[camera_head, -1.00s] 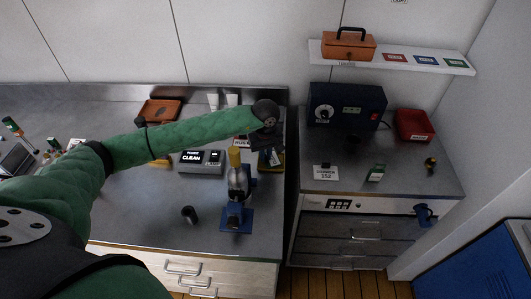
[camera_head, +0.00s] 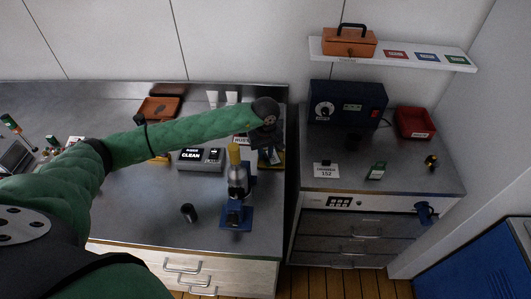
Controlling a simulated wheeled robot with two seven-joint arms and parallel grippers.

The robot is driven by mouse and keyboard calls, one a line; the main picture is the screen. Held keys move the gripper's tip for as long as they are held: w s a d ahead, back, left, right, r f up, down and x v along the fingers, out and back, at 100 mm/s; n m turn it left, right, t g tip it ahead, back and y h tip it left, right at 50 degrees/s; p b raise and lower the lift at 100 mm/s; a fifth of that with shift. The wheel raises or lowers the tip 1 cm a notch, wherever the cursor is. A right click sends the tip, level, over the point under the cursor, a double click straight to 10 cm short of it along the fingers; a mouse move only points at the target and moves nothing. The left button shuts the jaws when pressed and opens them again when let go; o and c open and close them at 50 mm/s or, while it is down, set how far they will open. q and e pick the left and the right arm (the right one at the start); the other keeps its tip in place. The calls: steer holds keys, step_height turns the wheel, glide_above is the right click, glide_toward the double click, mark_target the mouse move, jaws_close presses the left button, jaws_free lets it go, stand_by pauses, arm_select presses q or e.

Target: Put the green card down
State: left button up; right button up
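A small green-and-white card (camera_head: 376,171) stands on the grey top of the right-hand cabinet, near its front edge, apart from my grippers. Another green card (camera_head: 456,60) lies on the wall shelf, at the right end of a row with a red and a blue one. My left arm reaches across the left bench. Its dark gripper (camera_head: 268,152) points down over the bench's right end, behind the blue-and-yellow microscope-like device. Its fingers are small, dark and partly hidden, so I cannot tell whether they are open or hold anything. My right gripper is out of view.
The left bench holds a box marked CLEAN (camera_head: 201,158), a black cup (camera_head: 189,213) and the blue-based device (camera_head: 237,216). The right cabinet holds a dark blue instrument (camera_head: 347,101), a red bin (camera_head: 415,123) and a white label (camera_head: 326,171). A gap separates the two worktops.

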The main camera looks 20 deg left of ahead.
arm_select(q)
steer(key=shift+o, duration=0.8)
